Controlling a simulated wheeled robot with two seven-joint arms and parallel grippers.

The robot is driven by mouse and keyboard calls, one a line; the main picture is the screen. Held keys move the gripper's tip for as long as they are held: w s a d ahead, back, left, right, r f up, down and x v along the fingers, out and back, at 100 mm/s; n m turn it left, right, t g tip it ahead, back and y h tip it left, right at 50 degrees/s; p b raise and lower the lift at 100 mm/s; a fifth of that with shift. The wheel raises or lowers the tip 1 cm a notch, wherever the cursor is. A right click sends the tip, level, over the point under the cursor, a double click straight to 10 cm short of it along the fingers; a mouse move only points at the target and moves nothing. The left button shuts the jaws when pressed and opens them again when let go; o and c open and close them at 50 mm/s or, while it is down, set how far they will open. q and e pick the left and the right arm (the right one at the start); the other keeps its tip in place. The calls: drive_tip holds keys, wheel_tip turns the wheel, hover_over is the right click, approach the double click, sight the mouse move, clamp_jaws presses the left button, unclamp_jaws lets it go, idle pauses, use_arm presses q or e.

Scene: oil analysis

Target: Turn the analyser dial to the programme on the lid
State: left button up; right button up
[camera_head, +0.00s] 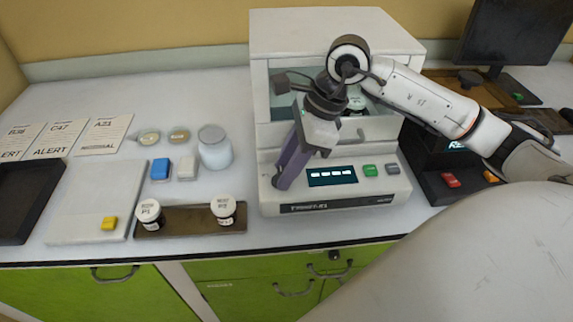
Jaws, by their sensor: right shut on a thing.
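The white analyser (330,30) stands at the back centre. Its front panel has a lit display (332,175), a green button (370,170) and a grey button (392,169). My right gripper (279,183) reaches down to the panel's left part, left of the display. It is shut on the dial, which its fingers hide, so I cannot read the dial's setting. A white-lidded jar (357,103) sits in the analyser's chamber, partly behind my arm; its lid text is too small to read. My left gripper is not in view.
A brown rack (185,220) holds two white-lidded jars, marked P1 (149,211) and P2 (223,206). A larger jar (215,150), a blue block (160,168) and a white tray (85,220) stand left. A black device (433,187) is right of the analyser.

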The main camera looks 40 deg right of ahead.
drive_tip(key=shift+s+f+m+t+h+b, duration=0.1)
drive_tip(key=shift+m+t+h+b, duration=0.4)
drive_tip(key=shift+m+b, duration=0.95)
drive_tip(key=m, duration=0.1)
drive_tip(key=m+b, duration=0.1)
drive_tip(key=shift+a+m+t+h, duration=0.2)
drive_tip(key=shift+m+t+h, duration=0.1)
drive_tip(key=shift+m+t, duration=0.1)
drive_tip(key=m+b, duration=0.1)
drive_tip(key=m, duration=0.1)
drive_tip(key=m+h, duration=0.1)
drive_tip(key=m, duration=0.1)
drive_tip(key=shift+s+a+t+b, duration=0.1)
drive_tip(key=shift+a+t+b, duration=0.1)
drive_tip(key=shift+t+b, duration=0.15)
drive_tip(key=shift+m+h, duration=0.5)
drive_tip(key=shift+m, duration=0.25)
drive_tip(key=shift+r+b, duration=0.2)
drive_tip(key=shift+b, duration=0.1)
drive_tip(key=shift+m, duration=0.4)
drive_tip(key=o, duration=1.1)
